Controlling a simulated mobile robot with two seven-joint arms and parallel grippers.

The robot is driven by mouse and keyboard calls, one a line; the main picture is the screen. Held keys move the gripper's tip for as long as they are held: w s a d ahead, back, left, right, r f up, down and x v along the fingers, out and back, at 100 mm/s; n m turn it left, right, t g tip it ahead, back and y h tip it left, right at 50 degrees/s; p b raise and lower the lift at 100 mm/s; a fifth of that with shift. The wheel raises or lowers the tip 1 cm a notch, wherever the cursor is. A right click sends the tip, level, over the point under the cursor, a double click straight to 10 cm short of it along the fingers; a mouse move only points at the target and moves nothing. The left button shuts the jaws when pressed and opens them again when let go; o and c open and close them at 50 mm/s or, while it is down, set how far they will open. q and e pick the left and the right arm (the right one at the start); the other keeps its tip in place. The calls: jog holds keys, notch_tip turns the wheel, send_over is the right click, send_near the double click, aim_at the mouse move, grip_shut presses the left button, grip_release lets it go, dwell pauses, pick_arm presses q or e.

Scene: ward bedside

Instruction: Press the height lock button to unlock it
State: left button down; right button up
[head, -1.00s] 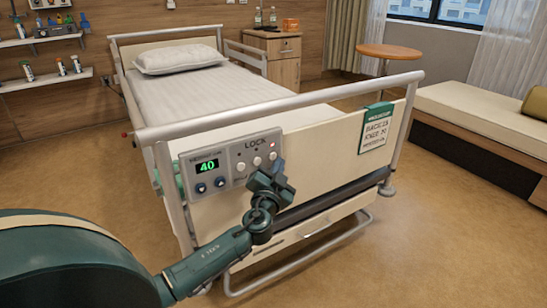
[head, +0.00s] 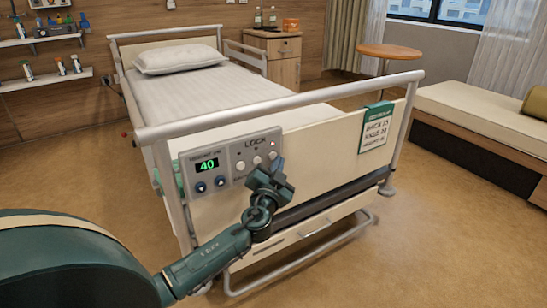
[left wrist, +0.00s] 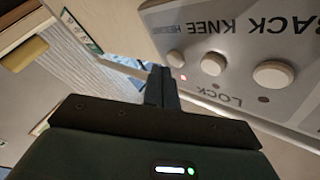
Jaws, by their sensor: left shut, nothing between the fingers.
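The control panel (head: 229,164) on the bed's footboard has a display reading 40, the word LOCK and a row of three round buttons. In the left wrist view the row is labelled BACK, KNEE, HEIGHT. The height lock button (left wrist: 175,58) is the end one, with a small reddish light (left wrist: 183,77) beside it. My left gripper (head: 278,166) is shut and empty, in front of the panel's right end. In the left wrist view its fingertips (left wrist: 161,70) are close beside the height button; I cannot tell whether they touch. My right gripper is not in view.
The bed's top rail (head: 290,103) runs above the panel. A green-topped sign (head: 376,128) hangs on the footboard's right. A round table (head: 389,51) and a padded bench (head: 485,115) stand to the right. The floor in front of the bed is clear.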

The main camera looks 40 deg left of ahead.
pick_arm(q)
jog(key=shift+w+a, duration=0.1)
jog(key=shift+a, duration=0.15)
jog(key=shift+w+a+b, duration=0.15)
jog(key=shift+a+b, duration=0.15)
jog(key=shift+a, duration=0.05)
dwell(0.8)
jog(key=shift+s+d, duration=0.35)
jog(key=shift+d, duration=0.4)
jog(key=shift+d, duration=0.1)
jog(key=d, duration=0.1)
jog(key=s+d, duration=0.1)
jog(key=d, duration=0.1)
jog(key=s+d, duration=0.1)
jog(key=shift+d, duration=0.25)
